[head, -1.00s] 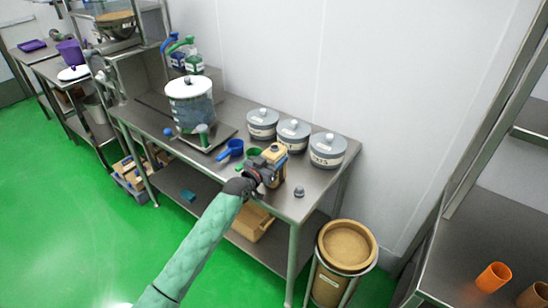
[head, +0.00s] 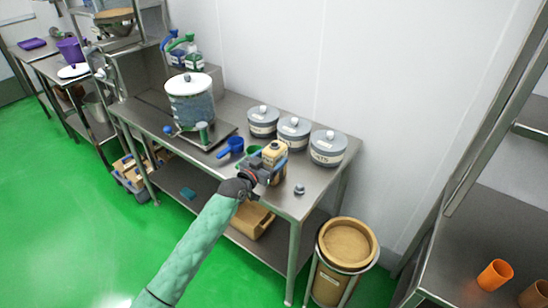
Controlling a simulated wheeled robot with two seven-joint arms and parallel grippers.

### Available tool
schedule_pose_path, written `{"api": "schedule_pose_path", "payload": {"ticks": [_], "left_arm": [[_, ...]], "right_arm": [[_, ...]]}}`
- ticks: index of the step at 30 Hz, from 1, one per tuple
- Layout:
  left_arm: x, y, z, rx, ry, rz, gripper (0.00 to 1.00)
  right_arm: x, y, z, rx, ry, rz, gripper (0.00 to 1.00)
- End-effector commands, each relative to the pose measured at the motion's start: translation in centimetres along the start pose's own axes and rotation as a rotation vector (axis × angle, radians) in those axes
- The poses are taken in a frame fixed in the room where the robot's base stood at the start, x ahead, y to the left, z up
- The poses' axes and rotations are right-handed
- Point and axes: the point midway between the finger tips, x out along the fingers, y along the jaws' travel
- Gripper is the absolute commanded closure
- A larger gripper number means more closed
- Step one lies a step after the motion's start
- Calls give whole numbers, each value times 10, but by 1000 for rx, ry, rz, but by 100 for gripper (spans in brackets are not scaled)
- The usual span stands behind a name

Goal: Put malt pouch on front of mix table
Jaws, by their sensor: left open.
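A tan pouch-like item (head: 275,152), which looks like the malt pouch, stands on the metal table (head: 315,185) near its front right part. My left gripper (head: 262,170) is at the pouch on its near left side, with the jaws open. The fingertips are small and partly merge with the pouch, so contact cannot be told. My right gripper is not in view.
Three lidded grey tubs (head: 293,133) stand behind the pouch. A blue scoop (head: 231,147) and a green scoop (head: 250,153) lie to its left, and a small grey knob-like item (head: 299,189) to its right. A large lidded container (head: 191,100) stands further left. A brown bin (head: 345,250) is beside the table.

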Motion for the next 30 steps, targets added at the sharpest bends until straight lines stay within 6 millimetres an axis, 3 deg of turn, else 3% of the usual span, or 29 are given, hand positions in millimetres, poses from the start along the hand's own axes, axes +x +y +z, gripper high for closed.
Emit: {"api": "schedule_pose_path", "payload": {"ticks": [9,15,26,30], "left_arm": [[-61,0,4,1,-1,1,26],[-88,0,2,0,0,0,26],[-100,1,0,-2,-1,0,26],[-105,1,27,-15,-50,-14,26]], "right_arm": [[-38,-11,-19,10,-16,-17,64],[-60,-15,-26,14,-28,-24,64],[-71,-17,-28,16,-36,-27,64],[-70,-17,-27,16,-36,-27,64]]}}
